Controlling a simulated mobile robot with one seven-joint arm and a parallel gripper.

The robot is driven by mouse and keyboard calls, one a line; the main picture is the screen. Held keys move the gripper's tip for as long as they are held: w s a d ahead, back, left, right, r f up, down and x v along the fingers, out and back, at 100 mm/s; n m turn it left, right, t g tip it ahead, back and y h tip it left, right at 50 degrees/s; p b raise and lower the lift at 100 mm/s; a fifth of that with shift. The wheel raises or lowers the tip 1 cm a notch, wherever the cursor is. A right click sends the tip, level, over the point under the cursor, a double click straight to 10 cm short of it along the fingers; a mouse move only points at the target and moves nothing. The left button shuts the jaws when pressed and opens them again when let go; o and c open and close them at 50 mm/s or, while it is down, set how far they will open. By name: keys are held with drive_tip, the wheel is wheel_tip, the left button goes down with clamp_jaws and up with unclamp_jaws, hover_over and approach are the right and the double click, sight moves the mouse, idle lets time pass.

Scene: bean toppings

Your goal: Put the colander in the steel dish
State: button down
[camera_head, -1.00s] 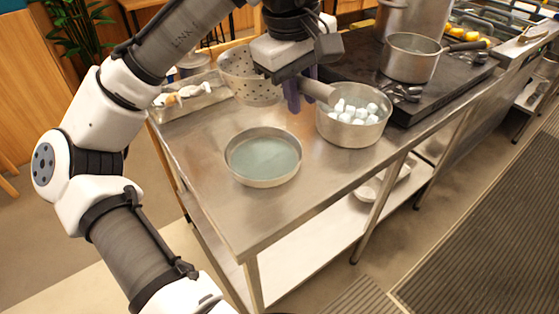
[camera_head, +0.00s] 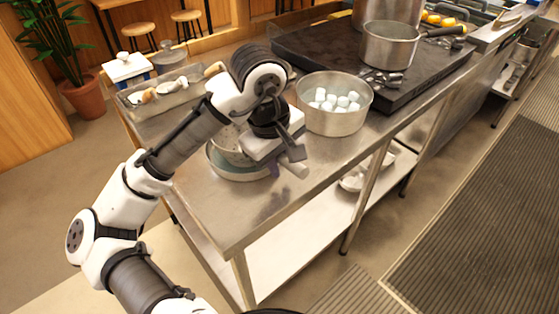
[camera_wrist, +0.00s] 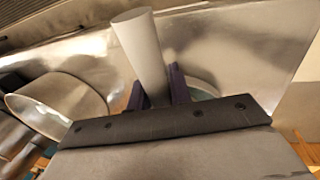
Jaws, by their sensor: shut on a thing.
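The colander (camera_head: 230,146), a perforated metal bowl with a pale round handle (camera_head: 294,167), is partly hidden behind my arm. My gripper (camera_head: 274,168) is shut on its handle; the wrist view shows the handle (camera_wrist: 140,45) between the purple fingers (camera_wrist: 157,82). The steel dish (camera_head: 226,174) is round and shallow, with a bluish inside, and sits on the steel table. The colander is at the dish, low over or inside its rim; I cannot tell whether it touches the bottom. A bluish part of the dish (camera_wrist: 203,90) shows behind the fingers in the wrist view.
A pot of white cubes (camera_head: 335,117) stands right of my gripper. A tray with several items (camera_head: 165,104) lies at the back left. A black stove top (camera_head: 330,58) with a saucepan (camera_head: 390,48) is behind. The front of the table (camera_head: 235,220) is clear.

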drive_tip(key=shift+f, duration=0.15)
drive_tip(key=c, duration=1.3)
unclamp_jaws()
drive_tip(key=r, duration=0.4)
drive_tip(key=s+a+r, duration=0.1)
drive_tip(key=r, duration=0.7)
drive_tip(key=shift+s+a+r+p, duration=0.1)
drive_tip(key=shift+s+a+p, duration=0.1)
drive_tip(key=shift+a+p, duration=0.2)
